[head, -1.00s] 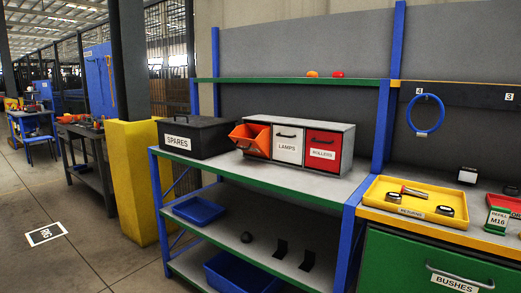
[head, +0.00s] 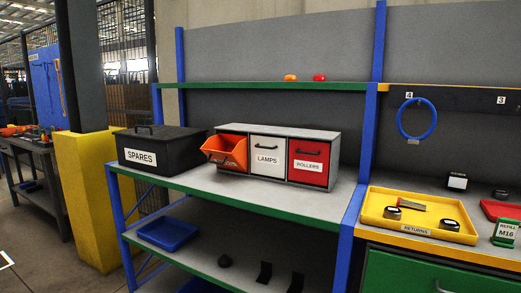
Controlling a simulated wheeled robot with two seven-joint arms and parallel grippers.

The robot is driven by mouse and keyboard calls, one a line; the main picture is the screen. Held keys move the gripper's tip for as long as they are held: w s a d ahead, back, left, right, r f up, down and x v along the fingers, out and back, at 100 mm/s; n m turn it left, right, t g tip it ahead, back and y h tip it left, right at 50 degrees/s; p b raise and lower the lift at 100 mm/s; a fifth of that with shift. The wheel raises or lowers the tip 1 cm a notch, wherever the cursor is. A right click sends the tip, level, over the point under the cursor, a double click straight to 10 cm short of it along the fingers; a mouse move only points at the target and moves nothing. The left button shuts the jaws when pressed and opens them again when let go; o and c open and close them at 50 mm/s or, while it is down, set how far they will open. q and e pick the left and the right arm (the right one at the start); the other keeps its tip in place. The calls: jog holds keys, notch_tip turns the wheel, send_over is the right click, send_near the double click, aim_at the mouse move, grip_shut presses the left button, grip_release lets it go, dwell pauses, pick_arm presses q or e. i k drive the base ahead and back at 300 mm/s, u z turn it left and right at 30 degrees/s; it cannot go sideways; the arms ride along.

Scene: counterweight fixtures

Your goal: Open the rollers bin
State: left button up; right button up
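The rollers bin (head: 309,162) is a red-fronted tilt bin with a dark handle and a white ROLLERS label. It is shut and sits at the right end of a grey three-bin cabinet (head: 275,131) on the shelf unit's top deck. The white LAMPS bin (head: 268,157) beside it is also shut. The orange bin (head: 226,150) at the left end is tilted open. Neither of my grippers shows in the head view.
A black SPARES box (head: 160,149) stands left of the cabinet. A yellow RETURNS tray (head: 420,211) lies on the bench to the right, past a blue post (head: 352,215). The grey deck (head: 240,193) in front of the bins is clear. A yellow column guard (head: 90,195) stands at left.

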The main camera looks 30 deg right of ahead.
aim_at(309, 161)
jog(key=z, duration=0.3)
jog(key=i, duration=0.7)
jog(key=z, duration=0.7)
